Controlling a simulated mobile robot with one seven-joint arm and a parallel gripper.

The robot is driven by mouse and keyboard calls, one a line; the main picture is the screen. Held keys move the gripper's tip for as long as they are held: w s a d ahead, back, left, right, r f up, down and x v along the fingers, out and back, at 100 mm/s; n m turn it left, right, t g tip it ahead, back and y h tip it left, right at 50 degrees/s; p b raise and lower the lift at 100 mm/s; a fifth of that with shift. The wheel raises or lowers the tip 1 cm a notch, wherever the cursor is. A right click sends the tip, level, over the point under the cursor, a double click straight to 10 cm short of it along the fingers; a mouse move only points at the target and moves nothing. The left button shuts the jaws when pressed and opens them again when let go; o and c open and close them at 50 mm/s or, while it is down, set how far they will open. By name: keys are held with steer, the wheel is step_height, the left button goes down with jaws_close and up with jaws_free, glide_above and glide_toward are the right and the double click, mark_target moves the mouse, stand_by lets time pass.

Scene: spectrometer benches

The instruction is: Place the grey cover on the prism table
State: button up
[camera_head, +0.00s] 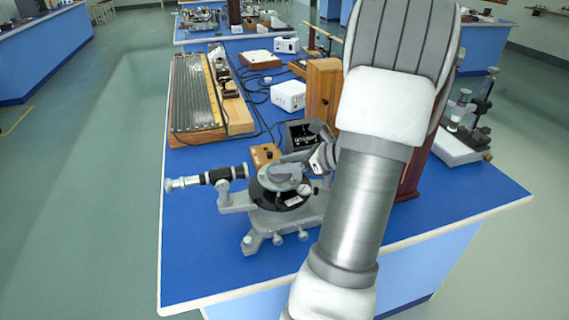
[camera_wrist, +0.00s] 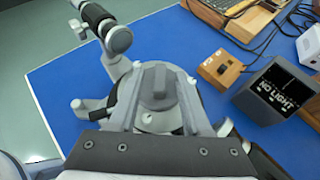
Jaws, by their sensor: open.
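The grey cover (camera_head: 280,174), a round lid with a raised ridge, sits on top of the spectrometer's central prism table (camera_head: 279,196), which has a dark rim and a small white label. In the wrist view the cover (camera_wrist: 157,88) looks level, and its ridge lies between my fingers. My gripper (camera_wrist: 159,78) is open, one finger on each side of the ridge; I cannot tell whether they touch the cover. In the head view my arm hides most of the gripper. The table top under the cover is hidden.
The spectrometer's telescope (camera_head: 212,177) sticks out to the left. A small wooden switch box (camera_head: 265,154) and a black display box (camera_wrist: 272,92) stand close behind. A wooden box (camera_head: 322,92) and a white box (camera_head: 288,95) stand farther back. The blue bench is clear at front left.

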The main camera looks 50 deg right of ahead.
steer(key=shift+s+r, duration=0.1)
steer(key=shift+r, duration=0.2)
steer(key=p+v, duration=0.2)
steer(key=v, duration=0.9)
steer(key=shift+s, duration=0.35)
steer(key=shift+d+r, duration=0.15)
